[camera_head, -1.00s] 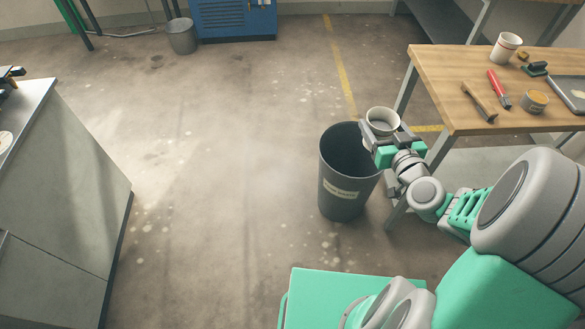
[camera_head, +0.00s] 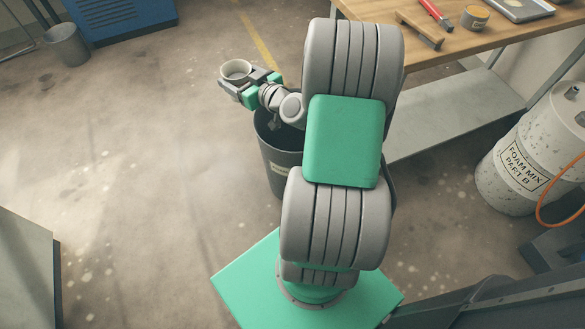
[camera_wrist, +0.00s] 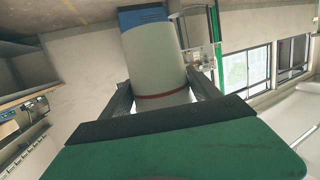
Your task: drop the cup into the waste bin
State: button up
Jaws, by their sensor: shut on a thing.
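The cup (camera_head: 236,70) is pale and round, held with its open mouth up in the head view. In the wrist view, the cup (camera_wrist: 155,65) is a pale cylinder with a dark red band, between the two fingers. My gripper (camera_head: 236,84) is shut on it. The waste bin (camera_head: 282,162) is dark grey and stands on the floor, partly hidden behind my arm. Its open mouth shows just below my wrist. In the picture the cup lies up and left of the bin's mouth, not clearly over it.
A wooden workbench (camera_head: 385,50) with a red-handled tool (camera_head: 436,14), a tin (camera_head: 475,18) and a tray stands at upper right. A white drum (camera_head: 530,155) stands at right. A small grey bin (camera_head: 68,45) and a blue cabinet (camera_head: 120,18) are far left.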

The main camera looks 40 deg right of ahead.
jog(key=s+d+f+m+h+b, duration=0.1)
jog(key=d+f+h+b, duration=0.1)
jog(key=d+f+b, duration=0.6)
jog(key=s+d+f+m+h+b, duration=0.2)
jog(key=d+f+b, duration=0.6)
jog(key=f, duration=0.9)
jog(key=d, duration=0.3)
jog(key=shift+s+d+f, duration=0.2)
jog(key=shift+d+f, duration=0.15)
jog(key=shift+d, duration=0.05)
jog(key=o, duration=1.4)
jog(key=p+v, duration=0.1)
jog(key=v, duration=0.7)
